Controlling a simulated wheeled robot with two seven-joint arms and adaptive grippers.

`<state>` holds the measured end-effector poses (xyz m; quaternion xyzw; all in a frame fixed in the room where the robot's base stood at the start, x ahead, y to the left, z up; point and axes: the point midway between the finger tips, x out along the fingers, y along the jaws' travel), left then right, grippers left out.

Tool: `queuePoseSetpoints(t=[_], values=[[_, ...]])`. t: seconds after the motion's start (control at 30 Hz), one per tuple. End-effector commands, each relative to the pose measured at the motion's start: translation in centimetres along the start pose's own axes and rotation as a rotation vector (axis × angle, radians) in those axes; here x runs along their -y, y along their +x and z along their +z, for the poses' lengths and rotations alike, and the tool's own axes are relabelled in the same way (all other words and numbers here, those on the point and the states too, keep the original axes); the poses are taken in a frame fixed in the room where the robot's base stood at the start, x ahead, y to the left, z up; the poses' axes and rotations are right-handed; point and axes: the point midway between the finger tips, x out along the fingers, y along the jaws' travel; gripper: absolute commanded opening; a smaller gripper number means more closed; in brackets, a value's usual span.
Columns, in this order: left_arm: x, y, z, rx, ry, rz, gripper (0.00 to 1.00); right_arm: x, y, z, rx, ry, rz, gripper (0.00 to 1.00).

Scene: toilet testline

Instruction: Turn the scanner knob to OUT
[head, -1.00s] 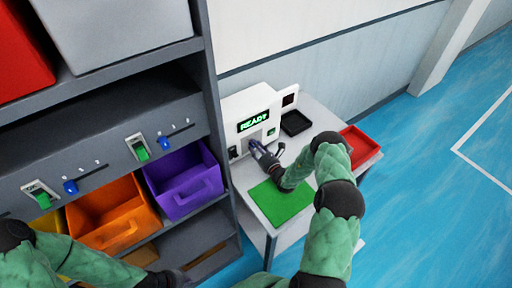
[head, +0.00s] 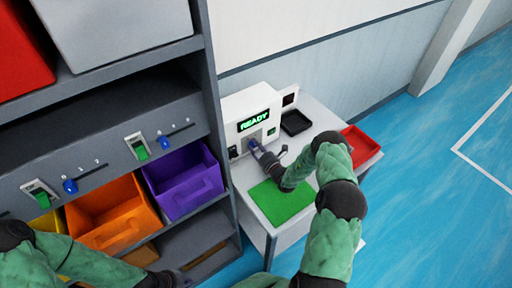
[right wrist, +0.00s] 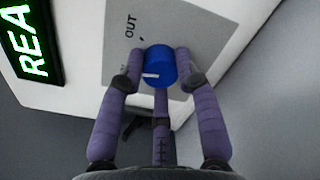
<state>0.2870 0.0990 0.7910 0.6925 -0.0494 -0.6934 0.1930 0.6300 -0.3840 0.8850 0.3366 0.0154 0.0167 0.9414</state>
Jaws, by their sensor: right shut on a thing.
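The scanner (head: 245,108) is a white box on a white table, with a green READY display (head: 253,121). Its blue knob (right wrist: 159,62) sits on a grey panel, with a short white mark on its face, at the lower left in the right wrist view. The OUT label (right wrist: 130,26) is up and left of the knob there. My right gripper (right wrist: 158,72) has its purple fingers shut on the knob, one on each side; in the head view it is at the scanner front (head: 257,149). My left gripper (head: 168,281) is at the bottom edge, its fingers not clear.
A green mat (head: 282,201), a black tray (head: 295,122) and a red tray (head: 361,146) are on the table. A grey shelf at left holds orange (head: 110,215) and purple (head: 183,182) bins. Blue floor is clear at right.

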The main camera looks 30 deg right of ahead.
Motion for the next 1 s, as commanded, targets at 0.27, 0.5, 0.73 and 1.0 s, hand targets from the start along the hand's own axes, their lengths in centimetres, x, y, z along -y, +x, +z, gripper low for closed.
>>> queuePoseSetpoints(t=[0.27,0.5,0.73,1.0], values=[[0.04,0.12,0.0,0.0,0.0,0.0,0.0,0.05,0.08,0.29,-0.006,0.259,-0.002,0.01],[0.07,0.18,-0.01,0.0,0.0,0.0,0.0,0.09,0.06,0.3,-0.015,0.478,-0.004,0.01],[0.08,0.23,-0.01,0.0,0.0,0.0,0.0,0.14,0.07,0.36,-0.02,0.647,-0.005,0.01],[0.09,0.26,-0.01,0.0,0.0,0.0,0.0,0.19,0.08,0.4,-0.024,0.767,-0.007,0.01]])
